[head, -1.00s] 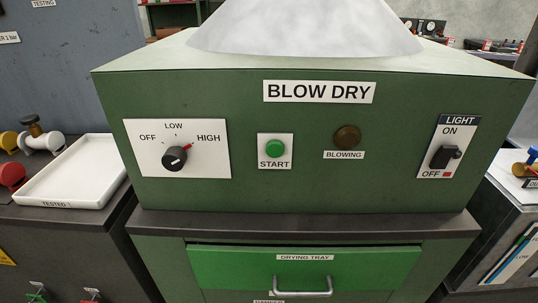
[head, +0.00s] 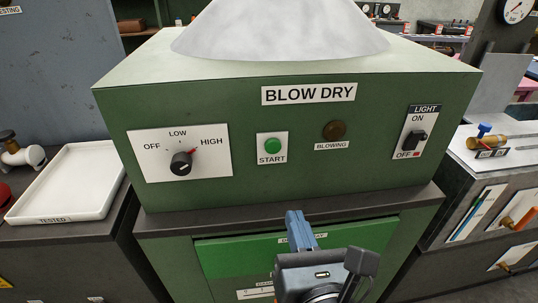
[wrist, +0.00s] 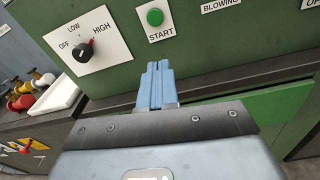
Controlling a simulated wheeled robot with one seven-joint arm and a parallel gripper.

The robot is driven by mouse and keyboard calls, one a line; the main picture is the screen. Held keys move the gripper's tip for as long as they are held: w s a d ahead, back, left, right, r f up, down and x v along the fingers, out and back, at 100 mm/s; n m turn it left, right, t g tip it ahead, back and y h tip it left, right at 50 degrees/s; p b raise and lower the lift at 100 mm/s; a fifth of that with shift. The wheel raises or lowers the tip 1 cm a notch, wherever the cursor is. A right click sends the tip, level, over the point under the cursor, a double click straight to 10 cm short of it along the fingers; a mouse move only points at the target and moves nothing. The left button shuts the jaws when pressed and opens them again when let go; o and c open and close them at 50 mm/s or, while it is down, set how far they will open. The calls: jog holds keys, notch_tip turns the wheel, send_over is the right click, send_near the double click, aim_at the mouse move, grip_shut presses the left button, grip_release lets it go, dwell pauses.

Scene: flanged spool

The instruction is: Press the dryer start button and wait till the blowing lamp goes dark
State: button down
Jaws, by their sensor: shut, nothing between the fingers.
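The green start button (head: 272,146) sits on a white plate marked START on the front of the green BLOW DRY box (head: 230,111). The blowing lamp (head: 334,130), to its right, looks dark brown and unlit. My gripper (head: 294,216) is shut and empty, below and slightly right of the button, in front of the cabinet's top edge. In the wrist view my gripper (wrist: 157,66) points up at the panel, with the start button (wrist: 155,17) just above its fingertips in the picture. The fingers look apart from the button.
A speed knob (head: 181,163) points toward HIGH. The light switch (head: 414,141) is at the panel's right. The drying tray drawer (head: 225,256) lies below, partly behind my arm. A white TESTED tray (head: 68,183) is at left, and a brass valve (head: 486,142) stands at right.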

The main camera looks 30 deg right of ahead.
aim_at(273, 147)
jog(key=shift+w+a+r+n+h, duration=0.15)
jog(key=shift+w+r+n+h, duration=0.15)
jog(key=shift+r, duration=0.25)
jog(key=shift+w+a+r+n+h, duration=0.2)
jog(key=shift+r+n, duration=0.1)
jog(key=shift+r, duration=0.2)
jog(key=p+x, duration=0.2)
jog(key=x, duration=1.2)
jog(key=shift+r+p, duration=0.2)
jog(key=shift+p, duration=0.1)
